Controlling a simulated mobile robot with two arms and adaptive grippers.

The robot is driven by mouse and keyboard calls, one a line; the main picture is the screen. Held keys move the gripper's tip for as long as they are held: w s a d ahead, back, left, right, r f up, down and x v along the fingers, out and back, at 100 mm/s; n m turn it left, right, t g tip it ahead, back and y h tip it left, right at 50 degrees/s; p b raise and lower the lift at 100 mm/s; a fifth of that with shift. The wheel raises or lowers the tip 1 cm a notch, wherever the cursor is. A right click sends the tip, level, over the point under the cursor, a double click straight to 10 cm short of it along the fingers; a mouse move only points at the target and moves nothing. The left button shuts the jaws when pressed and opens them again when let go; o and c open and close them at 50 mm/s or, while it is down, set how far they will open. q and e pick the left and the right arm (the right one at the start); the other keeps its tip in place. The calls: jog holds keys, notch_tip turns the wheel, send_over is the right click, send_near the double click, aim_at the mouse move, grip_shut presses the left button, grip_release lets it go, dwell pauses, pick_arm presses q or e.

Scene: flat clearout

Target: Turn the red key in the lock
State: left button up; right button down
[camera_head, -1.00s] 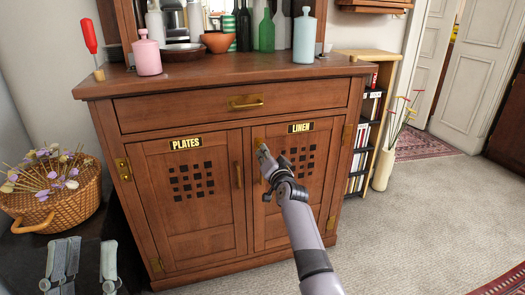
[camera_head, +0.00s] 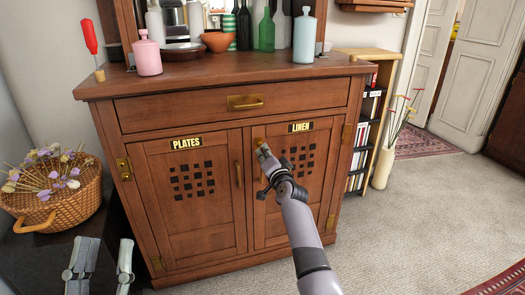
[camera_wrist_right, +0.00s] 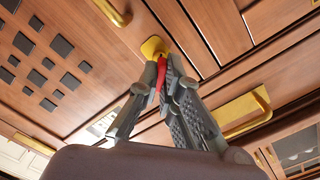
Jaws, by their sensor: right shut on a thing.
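The red key (camera_wrist_right: 161,70) shows in the right wrist view, sitting at the brass lock plate (camera_wrist_right: 153,47) on the cabinet door labelled LINEN (camera_head: 301,127). My right gripper (camera_head: 263,152) is at the upper left of that door. In the wrist view its fingertips (camera_wrist_right: 160,82) are shut on the red key from both sides. The fingers hide part of the key, and the head view does not show it clearly. The door is closed. My left gripper (camera_head: 103,265) is at the lower left of the head view, its fingers apart and empty, away from the cabinet.
The PLATES door (camera_head: 188,205) is closed, with a brass handle (camera_head: 238,174) beside the LINEN door. A drawer handle (camera_head: 246,103) sticks out above. Bottles and a bowl (camera_head: 216,42) stand on top. A wicker basket (camera_head: 60,205) is at left.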

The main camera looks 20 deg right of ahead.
pick_arm(q)
jog(key=shift+w, duration=0.1)
jog(key=shift+w+f+g+y+p, duration=0.15)
jog(key=shift+w+f+g+p, duration=0.1)
jog(key=shift+w+f+g, duration=0.5)
jog(key=shift+w+f+g+y+p, duration=0.2)
jog(key=shift+f+g, duration=0.35)
jog(key=shift+f, duration=0.4)
pick_arm(e)
jog(key=shift+m, duration=1.7)
pick_arm(q)
jog(key=shift+f, duration=0.1)
jog(key=shift+w+a+f+g+y+p, duration=0.1)
jog(key=shift+w+f+g+y+p, duration=0.15)
jog(key=shift+f+g, duration=0.4)
jog(key=shift+w+f+g+y+p, duration=0.15)
jog(key=shift+w+f+g+y, duration=0.15)
jog(key=shift+f, duration=0.6)
pick_arm(e)
jog(key=shift+m, duration=1.7)
jog(key=shift+m, duration=0.4)
jog(key=c, duration=2.1)
grip_release()
jog(key=shift+c, duration=0.2)
jog(key=o, duration=0.4)
pick_arm(q)
jog(key=shift+f+g, duration=0.35)
jog(key=shift+f, duration=0.15)
pick_arm(e)
jog(key=shift+o, duration=0.2)
